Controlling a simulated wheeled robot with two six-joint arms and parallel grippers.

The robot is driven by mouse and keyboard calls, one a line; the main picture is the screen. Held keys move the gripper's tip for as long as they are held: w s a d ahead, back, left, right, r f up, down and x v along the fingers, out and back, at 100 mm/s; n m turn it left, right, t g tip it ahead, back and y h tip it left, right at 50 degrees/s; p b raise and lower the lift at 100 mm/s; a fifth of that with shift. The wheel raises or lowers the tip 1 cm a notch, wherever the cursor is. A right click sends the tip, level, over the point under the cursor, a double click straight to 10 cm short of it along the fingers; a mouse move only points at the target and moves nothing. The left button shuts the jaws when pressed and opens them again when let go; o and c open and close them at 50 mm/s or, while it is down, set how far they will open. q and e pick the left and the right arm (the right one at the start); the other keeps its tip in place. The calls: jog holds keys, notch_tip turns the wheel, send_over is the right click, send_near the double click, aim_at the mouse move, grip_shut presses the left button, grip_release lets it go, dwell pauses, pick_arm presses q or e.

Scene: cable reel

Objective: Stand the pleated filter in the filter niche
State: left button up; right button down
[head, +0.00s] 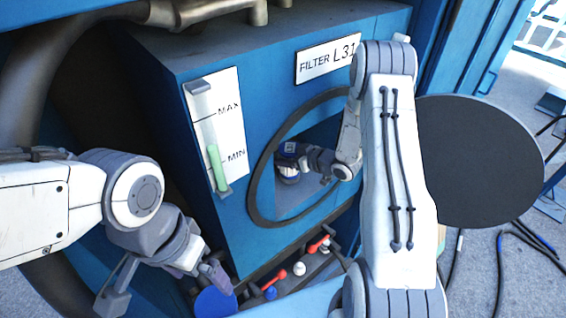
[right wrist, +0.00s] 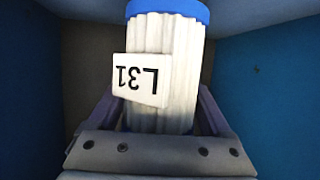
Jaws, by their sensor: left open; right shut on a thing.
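The pleated filter (right wrist: 175,60) is white with a blue end cap and a tag reading L31, upside down in the right wrist view. My right gripper (right wrist: 155,105) is shut around it, a finger on each side. In the head view the right arm reaches through the round opening of the filter niche (head: 250,195), under the sign FILTER L31 (head: 325,62). The filter (head: 288,174) shows small inside, partly hidden by my right gripper (head: 300,160). I cannot tell whether it touches the niche floor. My left gripper (head: 163,286) is open and empty at lower left.
A dark round cover (head: 480,160) stands open right of the niche. A MAX/MIN level gauge (head: 215,130) is on the blue cabinet's left side. Below the niche are red-handled parts (head: 318,245), a white ball (head: 299,268) and a blue disc (head: 215,303). Cables (head: 500,260) lie on the floor at right.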

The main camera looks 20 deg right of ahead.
notch_tip(320, 180, down, 2)
jog(key=shift+f+b, duration=0.1)
jog(key=shift+b, duration=0.3)
jog(key=shift+c, duration=1)
grip_release()
jog(key=shift+o, duration=1)
jog(key=shift+s+d+r+p, duration=0.2)
jog(key=shift+r+p, duration=0.1)
pick_arm(q)
notch_tip(320, 180, up, 3)
jog(key=p, duration=0.4)
pick_arm(e)
jog(key=v, duration=1.1)
jog(key=shift+s, duration=0.2)
